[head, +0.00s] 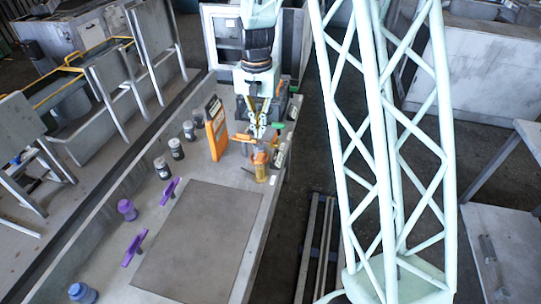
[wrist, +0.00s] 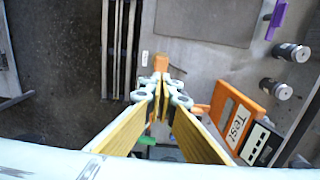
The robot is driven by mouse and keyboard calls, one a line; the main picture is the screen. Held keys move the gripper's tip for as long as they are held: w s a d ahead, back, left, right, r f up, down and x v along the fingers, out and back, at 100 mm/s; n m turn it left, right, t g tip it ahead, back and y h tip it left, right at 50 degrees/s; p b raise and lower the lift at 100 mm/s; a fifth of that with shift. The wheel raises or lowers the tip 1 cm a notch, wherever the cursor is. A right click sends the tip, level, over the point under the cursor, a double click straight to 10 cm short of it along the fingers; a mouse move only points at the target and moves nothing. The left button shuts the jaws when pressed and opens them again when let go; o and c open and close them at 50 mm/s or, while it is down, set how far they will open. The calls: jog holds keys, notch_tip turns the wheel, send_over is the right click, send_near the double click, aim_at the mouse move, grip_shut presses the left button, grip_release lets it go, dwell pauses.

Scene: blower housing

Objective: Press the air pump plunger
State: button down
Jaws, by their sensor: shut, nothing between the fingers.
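The air pump (head: 261,174) appears to be the small yellow-orange upright item near the right edge of the bench in the head view. Its orange top (head: 260,157) sits just below and in front of my gripper (head: 257,135). In the wrist view an orange piece (wrist: 160,62), likely the pump's plunger top, shows just beyond the fingertips of my gripper (wrist: 160,80). The fingers point down at it, closed together and empty. I cannot tell whether the fingertips touch it. The rest of the pump is hidden in the wrist view.
A bare grey mat (head: 197,240) lies in front.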

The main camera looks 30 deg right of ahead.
aim_at(260, 156)
jog(key=shift+r+p, duration=0.2)
jog(key=shift+p, duration=0.2)
notch_tip(260, 156, up, 3)
jog(key=p, duration=0.7)
jog(key=shift+w+d+f, duration=0.1)
jog(key=shift+w, duration=0.05)
jog(key=shift+p, duration=0.35)
jog(key=shift+f, duration=0.2)
jog(key=shift+f+p, duration=0.95)
jog(key=shift+f, duration=5.75)
jog(key=shift+f, duration=0.2)
